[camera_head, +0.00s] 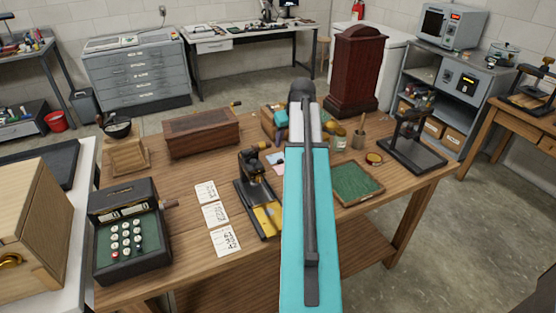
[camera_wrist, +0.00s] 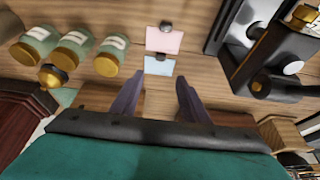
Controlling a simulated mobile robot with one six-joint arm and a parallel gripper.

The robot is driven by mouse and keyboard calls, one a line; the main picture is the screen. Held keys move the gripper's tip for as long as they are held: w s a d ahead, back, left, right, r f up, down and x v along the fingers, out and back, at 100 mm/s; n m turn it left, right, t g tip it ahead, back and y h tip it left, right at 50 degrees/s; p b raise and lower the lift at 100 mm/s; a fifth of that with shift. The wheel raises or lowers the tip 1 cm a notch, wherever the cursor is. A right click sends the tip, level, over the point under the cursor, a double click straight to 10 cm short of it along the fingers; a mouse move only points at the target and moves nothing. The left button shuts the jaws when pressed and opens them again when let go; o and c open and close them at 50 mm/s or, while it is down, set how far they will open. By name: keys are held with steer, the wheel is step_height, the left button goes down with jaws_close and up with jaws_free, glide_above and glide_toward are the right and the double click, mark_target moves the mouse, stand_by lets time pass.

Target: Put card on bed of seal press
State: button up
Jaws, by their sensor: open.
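A pink card (camera_wrist: 164,42) and a light blue card (camera_wrist: 159,66) lie close together on the wooden table in the wrist view, with a small dark knob-like piece on or by the pink one. The pink card also shows in the head view (camera_head: 275,159), partly hidden by my arm. A black press with brass parts (camera_head: 252,172), seemingly the seal press, stands left of my arm; it also shows at the right of the wrist view (camera_wrist: 277,58). My gripper (camera_wrist: 160,78) is open and empty above the table, its fingertips near the blue card. My arm hides it in the head view.
Three numbered white cards (camera_head: 215,214) lie left of the press, beside an adding machine (camera_head: 130,231). Several capped jars (camera_wrist: 72,49) stand left of my gripper in the wrist view. A green-lined tray (camera_head: 357,184) and black stand (camera_head: 411,150) are right of my arm.

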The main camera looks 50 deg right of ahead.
steer(key=p, duration=0.1)
glide_toward(280, 159)
steer(key=shift+x, duration=1.25)
steer(key=shift+w, duration=0.1)
steer(key=shift+p+x, duration=0.9)
steer(key=shift+x, duration=0.25)
steer(key=shift+p+x, duration=0.35)
steer(key=shift+x, duration=1.05)
jaws_close()
steer(key=shift+r, duration=0.1)
step_height(280, 159, up, 10)
steer(key=b, duration=0.2)
steer(key=shift+b, duration=0.35)
